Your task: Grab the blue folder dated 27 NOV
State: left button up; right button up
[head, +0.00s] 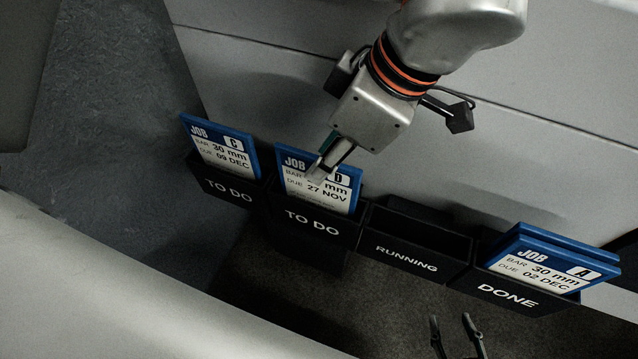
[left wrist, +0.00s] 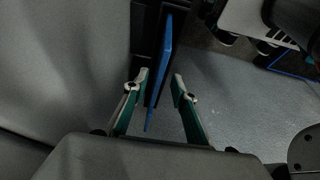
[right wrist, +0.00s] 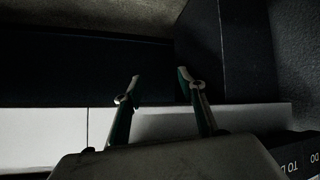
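The blue folder dated 27 NOV (head: 325,187), job D, stands slightly tilted in the second TO DO pocket (head: 312,226) in the head view. My left gripper (head: 322,163) is at its upper edge, and one finger covers part of the card. In the left wrist view a blue folder edge (left wrist: 160,75) runs between the two fingers of the left gripper (left wrist: 160,78), with small gaps on both sides. My right gripper (head: 454,318) is open and empty low in the head view, below the RUNNING pocket. Its open fingers (right wrist: 157,80) also show in the right wrist view.
The job C folder (head: 222,147), dated 09 DEC, stands left in another TO DO pocket. The RUNNING pocket (head: 407,259) shows no folder. The job A folder (head: 540,268), dated 02 DEC, stands in DONE (head: 507,297) with another blue folder behind. A grey panel (head: 260,60) rises behind.

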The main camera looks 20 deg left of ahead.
aim_at(318, 195)
pick_arm(q)
jog(key=shift+x, duration=1)
jog(key=b+x, duration=0.1)
jog(key=x, duration=0.4)
jog(key=shift+w+a+f+b, duration=0.15)
jog(key=shift+a+b, duration=0.2)
jog(key=shift+f, duration=0.3)
grip_shut()
